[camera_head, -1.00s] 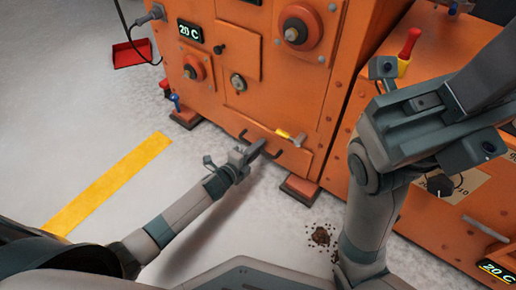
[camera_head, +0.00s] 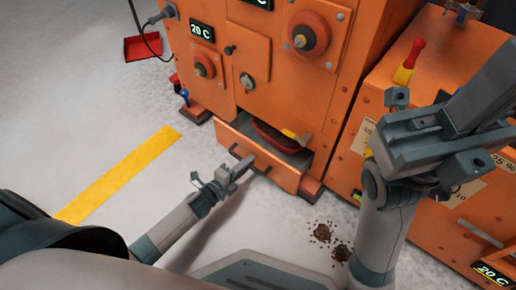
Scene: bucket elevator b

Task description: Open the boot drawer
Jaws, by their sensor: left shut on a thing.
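The boot drawer (camera_head: 283,172) is the orange drawer at the bottom of the orange machine (camera_head: 263,60), and it stands pulled out with its grey inside showing. A red rounded thing (camera_head: 275,138) lies inside it, and a small yellow-and-grey handle (camera_head: 297,139) shows at its right end. My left gripper (camera_head: 243,166) is at the dark bar handle on the drawer's front and is shut on it. My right gripper (camera_head: 430,140) is raised at the right, in front of the neighbouring orange unit, away from the drawer; its fingertips are hard to make out.
Dark spilled crumbs (camera_head: 333,240) lie on the floor right of the drawer. A red dustpan (camera_head: 142,47) lies at the back left. A yellow floor stripe (camera_head: 120,175) runs at left. A second orange unit (camera_head: 430,75) with a red-and-yellow handle stands at right.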

